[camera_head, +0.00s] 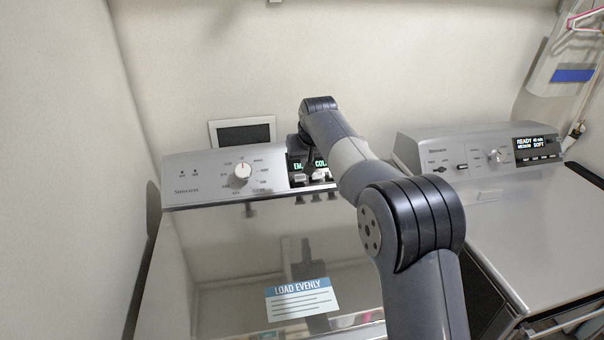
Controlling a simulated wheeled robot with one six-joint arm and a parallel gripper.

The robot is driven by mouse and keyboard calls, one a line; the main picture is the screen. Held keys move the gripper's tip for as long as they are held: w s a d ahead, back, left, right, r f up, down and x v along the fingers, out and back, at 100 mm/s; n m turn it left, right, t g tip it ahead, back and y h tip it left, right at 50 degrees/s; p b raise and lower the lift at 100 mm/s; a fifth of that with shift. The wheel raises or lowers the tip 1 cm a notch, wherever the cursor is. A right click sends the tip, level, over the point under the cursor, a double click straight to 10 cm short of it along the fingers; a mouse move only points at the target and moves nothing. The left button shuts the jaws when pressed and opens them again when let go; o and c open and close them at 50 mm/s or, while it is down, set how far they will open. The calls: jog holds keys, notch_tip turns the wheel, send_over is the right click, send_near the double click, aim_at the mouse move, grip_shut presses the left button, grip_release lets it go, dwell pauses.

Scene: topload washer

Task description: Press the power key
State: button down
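The left washer's silver control panel (215,180) has a round white dial (243,171), two small dark marks at its left end, and a dark display (296,167) with green letters. Small light keys (300,178) sit in a row along the display's lower edge. I cannot read which one is the power key. My arm reaches over the washer from the lower right. My gripper (313,165) points down in front of the display and covers part of it. Its fingers are small and dark and partly blend with the panel, so their opening and any contact with a key cannot be told.
The washer's glossy lid (240,255) is closed and bears a blue and white "LOAD EVENLY" label (302,299). A second machine (525,215) with its own panel stands at the right. Walls close in at the left and back.

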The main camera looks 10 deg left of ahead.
aim_at(301, 179)
jog(key=p+x, duration=0.2)
jog(key=x, duration=0.8)
jog(key=shift+w+a+f+p, duration=0.15)
jog(key=shift+w+a+p, duration=0.05)
jog(key=shift+w+p, duration=0.15)
jog(key=shift+f, duration=0.1)
jog(key=shift+w+a+f, duration=0.15)
jog(key=shift+w+f, duration=0.15)
jog(key=shift+f, duration=0.2)
jog(key=shift+w, duration=0.1)
jog(key=shift+f, duration=0.3)
jog(key=shift+r, duration=0.4)
jog(key=b+v, duration=0.2)
jog(key=v, duration=1.2)
